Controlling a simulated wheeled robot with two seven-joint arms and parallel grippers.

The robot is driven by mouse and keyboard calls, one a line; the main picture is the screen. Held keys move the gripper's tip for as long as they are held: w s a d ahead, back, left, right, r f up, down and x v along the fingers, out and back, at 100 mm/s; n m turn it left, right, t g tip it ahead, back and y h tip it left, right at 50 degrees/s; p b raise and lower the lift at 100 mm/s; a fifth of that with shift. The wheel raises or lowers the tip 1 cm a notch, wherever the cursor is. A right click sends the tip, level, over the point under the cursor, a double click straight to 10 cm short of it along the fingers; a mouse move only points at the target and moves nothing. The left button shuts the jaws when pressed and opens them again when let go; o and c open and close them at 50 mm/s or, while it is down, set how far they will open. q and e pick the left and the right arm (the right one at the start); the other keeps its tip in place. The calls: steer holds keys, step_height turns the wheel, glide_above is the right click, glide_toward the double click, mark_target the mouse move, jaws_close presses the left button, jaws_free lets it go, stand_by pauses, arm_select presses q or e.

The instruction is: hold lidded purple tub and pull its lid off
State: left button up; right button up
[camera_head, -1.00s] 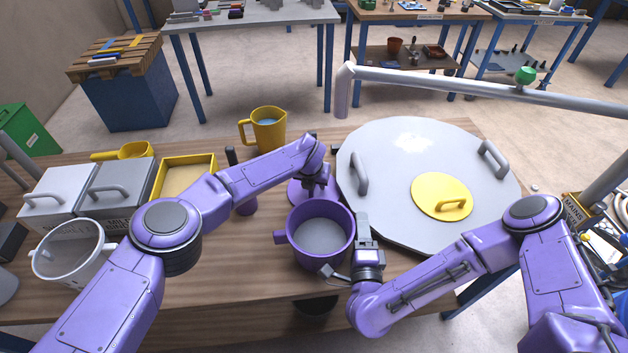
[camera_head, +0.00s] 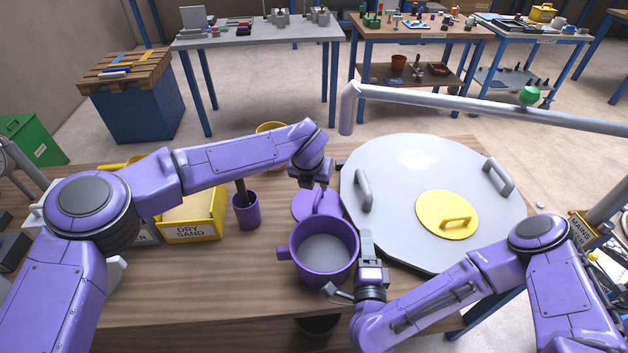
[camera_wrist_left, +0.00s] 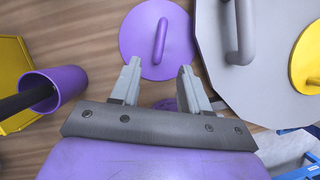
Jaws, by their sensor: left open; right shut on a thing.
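The purple tub (camera_head: 324,258) stands uncovered near the front edge of the table, with grey contents inside. My right gripper (camera_head: 366,245) is shut on its right side. The purple lid (camera_head: 304,207) lies on the table just behind the tub; its upright handle shows clearly in the left wrist view (camera_wrist_left: 159,40). My left gripper (camera_head: 318,186) is open and empty above the lid. In the left wrist view its two fingers (camera_wrist_left: 158,80) are spread, with nothing between them. The tub is mostly hidden behind the gripper there.
A big round grey cover (camera_head: 400,235) with a yellow hatch (camera_head: 447,214) fills the right. A purple cup (camera_head: 246,212) with a dark handle and a yellow dry sand box (camera_head: 192,232) stand left. A yellow jug (camera_head: 268,128) is behind my left arm. Bare wood lies front left.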

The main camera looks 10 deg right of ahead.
arm_select(q)
steer(key=shift+r, duration=0.2)
steer(key=w+d+v, duration=0.1)
steer(key=v, duration=0.9)
steer(key=shift+w+a+r, duration=0.2)
steer(key=shift+a+r, duration=0.05)
steer(key=shift+r, duration=0.3)
arm_select(e)
steer(key=o, duration=0.7)
steer(key=shift+r+p, duration=0.65)
steer(key=o, duration=0.6)
arm_select(q)
steer(key=shift+r, duration=0.55)
